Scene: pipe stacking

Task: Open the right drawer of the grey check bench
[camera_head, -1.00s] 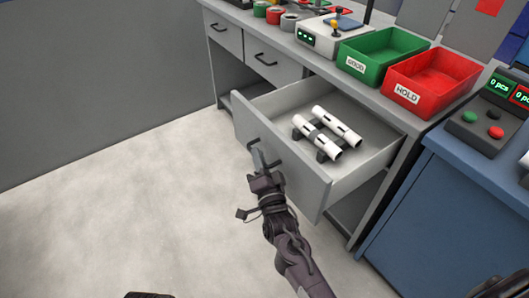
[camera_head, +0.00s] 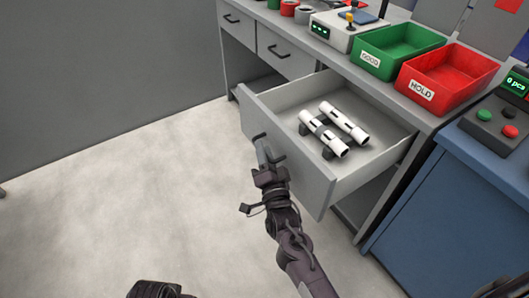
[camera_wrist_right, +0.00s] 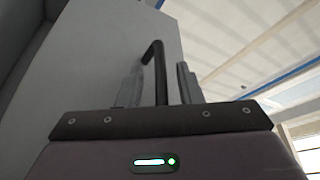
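The right drawer (camera_head: 288,160) of the grey check bench (camera_head: 420,118) is pulled well out in the head view. Two white pipes lie in dark holders inside it, a nearer pipe (camera_head: 322,133) and a farther pipe (camera_head: 346,124). My right gripper (camera_head: 268,154) is at the drawer's front, at its dark handle. In the right wrist view the black handle (camera_wrist_right: 159,72) stands between the two grey fingers (camera_wrist_right: 160,88). Both fingers look apart from it, so the gripper is open around the handle.
A closed drawer (camera_head: 285,55) with a handle is to the left. On the bench top stand a green GOOD bin (camera_head: 395,50), a red HOLD bin (camera_head: 445,80) and a white device (camera_head: 345,30). A blue cabinet (camera_head: 435,200) is at the right. The floor before the drawer is clear.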

